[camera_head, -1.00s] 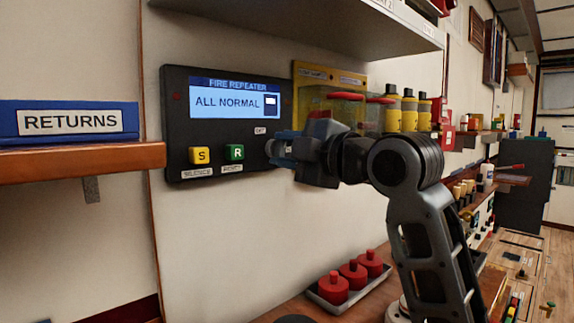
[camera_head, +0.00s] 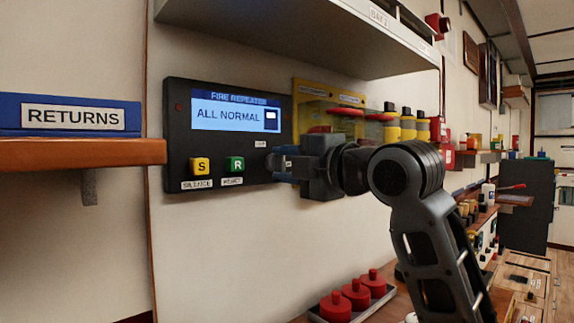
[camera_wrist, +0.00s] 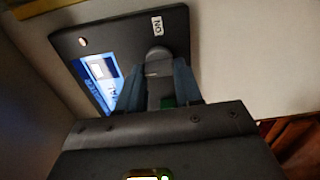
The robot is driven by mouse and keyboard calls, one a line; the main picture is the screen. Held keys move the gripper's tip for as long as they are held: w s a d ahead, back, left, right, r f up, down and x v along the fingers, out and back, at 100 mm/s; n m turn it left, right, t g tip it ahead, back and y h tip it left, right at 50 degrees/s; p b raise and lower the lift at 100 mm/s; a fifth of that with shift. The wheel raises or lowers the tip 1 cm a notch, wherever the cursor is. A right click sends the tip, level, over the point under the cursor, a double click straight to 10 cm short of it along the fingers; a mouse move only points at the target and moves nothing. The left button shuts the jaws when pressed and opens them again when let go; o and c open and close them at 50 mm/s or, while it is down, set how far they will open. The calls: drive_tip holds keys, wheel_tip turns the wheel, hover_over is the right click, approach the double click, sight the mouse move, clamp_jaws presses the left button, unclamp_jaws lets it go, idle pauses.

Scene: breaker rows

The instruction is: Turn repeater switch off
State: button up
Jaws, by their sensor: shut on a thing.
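The repeater is a dark wall panel (camera_head: 225,172) with a lit screen (camera_head: 235,109) reading "ALL NORMAL", a yellow S button (camera_head: 200,166) and a green R button (camera_head: 236,164). My gripper (camera_head: 276,164) is at the panel's lower right. In the wrist view, a grey rounded switch knob (camera_wrist: 158,56) sits between the blue-grey fingers of my gripper (camera_wrist: 158,70), which are shut on it. A small white label (camera_wrist: 157,24), seen rotated, is on the panel beyond the knob. In the head view my gripper hides the switch, so its setting cannot be told there.
A shelf (camera_head: 330,62) overhangs the panel. A yellow box (camera_head: 328,95) is on the wall behind my wrist. A wooden shelf (camera_head: 75,154) holds a blue "RETURNS" tray (camera_head: 70,117) at left. Red knobbed objects (camera_head: 356,293) stand in a tray below. The wall under the panel is clear.

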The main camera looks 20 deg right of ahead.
drive_tip(key=o, duration=1)
drive_tip(key=shift+o, duration=0.2)
drive_tip(key=v, duration=0.8)
